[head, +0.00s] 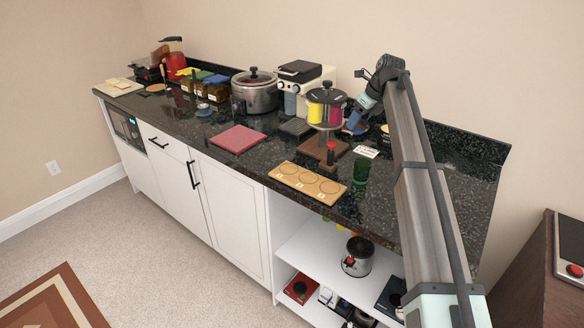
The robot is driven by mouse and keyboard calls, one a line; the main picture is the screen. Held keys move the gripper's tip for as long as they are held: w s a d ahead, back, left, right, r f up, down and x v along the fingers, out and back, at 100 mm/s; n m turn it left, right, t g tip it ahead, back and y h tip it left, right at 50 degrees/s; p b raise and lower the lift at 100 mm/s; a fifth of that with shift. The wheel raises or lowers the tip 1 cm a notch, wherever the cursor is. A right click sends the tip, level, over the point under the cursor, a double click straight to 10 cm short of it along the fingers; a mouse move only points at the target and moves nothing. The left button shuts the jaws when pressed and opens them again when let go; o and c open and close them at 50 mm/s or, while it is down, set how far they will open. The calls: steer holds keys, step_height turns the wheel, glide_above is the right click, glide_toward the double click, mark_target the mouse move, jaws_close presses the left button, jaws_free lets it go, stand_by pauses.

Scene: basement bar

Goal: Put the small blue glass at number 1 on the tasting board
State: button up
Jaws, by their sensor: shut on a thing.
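The tasting board (293,193) is a light wooden board near the counter's front edge. It has three round recesses, all empty, with small labels too small to read. My gripper (359,117) is at the back of the counter, right of the drink dispenser, and partly hidden by my own arm. It is shut on a small blue glass (354,127), which shows only in part below the fingers. Whether the glass touches the counter cannot be told. The gripper is behind and right of the board, well apart from it.
A green glass (361,172) stands just right of the board. A dispenser (326,112) with yellow and red sections stands on a wooden base behind the board. Bare counter lies left of the board.

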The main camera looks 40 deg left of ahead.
steer(key=n, duration=0.2)
glide_above(285, 167)
steer(key=d, duration=0.2)
step_height(285, 167, down, 2)
steer(key=shift+g, duration=0.4)
steer(key=shift+f, duration=5.05)
steer(key=shift+f, duration=0.15)
steer(key=o, duration=1.3)
steer(key=shift+c, duration=0.2)
steer(key=v, duration=1.2)
steer(key=shift+a, duration=0.1)
